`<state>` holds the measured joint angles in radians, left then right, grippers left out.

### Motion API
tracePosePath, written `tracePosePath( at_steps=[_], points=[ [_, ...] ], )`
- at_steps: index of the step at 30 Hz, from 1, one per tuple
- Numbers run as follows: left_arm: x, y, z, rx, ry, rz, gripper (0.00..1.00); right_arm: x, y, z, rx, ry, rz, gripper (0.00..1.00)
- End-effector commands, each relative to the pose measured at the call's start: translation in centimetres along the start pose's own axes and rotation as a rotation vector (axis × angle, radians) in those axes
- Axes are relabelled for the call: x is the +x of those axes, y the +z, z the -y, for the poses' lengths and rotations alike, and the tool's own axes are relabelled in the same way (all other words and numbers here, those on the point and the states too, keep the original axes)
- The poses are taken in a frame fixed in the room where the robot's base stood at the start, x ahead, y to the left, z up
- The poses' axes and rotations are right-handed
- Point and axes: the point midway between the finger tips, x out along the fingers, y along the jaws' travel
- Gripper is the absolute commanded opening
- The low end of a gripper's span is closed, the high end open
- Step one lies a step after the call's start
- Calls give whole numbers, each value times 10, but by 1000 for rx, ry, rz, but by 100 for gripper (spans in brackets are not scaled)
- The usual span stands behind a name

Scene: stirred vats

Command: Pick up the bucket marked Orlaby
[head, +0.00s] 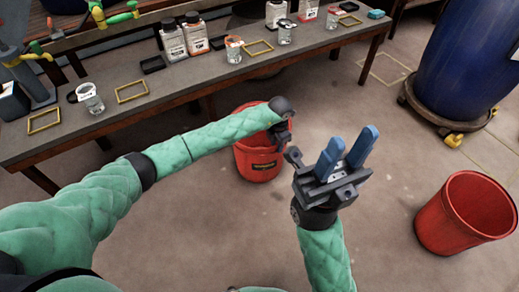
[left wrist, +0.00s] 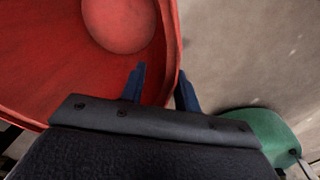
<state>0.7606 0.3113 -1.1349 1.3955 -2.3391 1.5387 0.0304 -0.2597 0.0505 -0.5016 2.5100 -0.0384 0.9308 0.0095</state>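A red bucket (head: 258,172) stands on the floor by the table's front edge. My left gripper (left wrist: 161,84) is at this bucket's rim. In the left wrist view its blue fingers are apart, one over the inside of the red bucket (left wrist: 50,60) and one outside, with the rim between them. In the head view these fingers are mostly hidden. A second red bucket (head: 436,228) stands at the right, with no label visible. My right gripper (head: 349,143) is open and empty, pointing up.
A long table (head: 210,72) with bottles, glass beakers and yellow frames runs along the back left. A big blue vat (head: 460,60) stands on a wheeled base at the back right. The floor (head: 400,165) between the buckets is clear.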

Motion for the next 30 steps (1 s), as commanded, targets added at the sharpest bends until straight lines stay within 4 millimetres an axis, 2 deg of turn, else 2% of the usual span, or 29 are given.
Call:
tracePosePath(
  at_steps=[12,13,18,30],
  points=[
    [2,0,0,0,0,-1,32,-3,0,0,2,-5,6,36],
    [2,0,0,0,0,-1,30,-2,0,0,2,-7,6,36],
    [2,0,0,0,0,-1,0,-2,0,0,3,-12,4,36],
    [3,0,1,1,-1,-1,0,0,0,0,1,-6,-4,36]
  ],
)
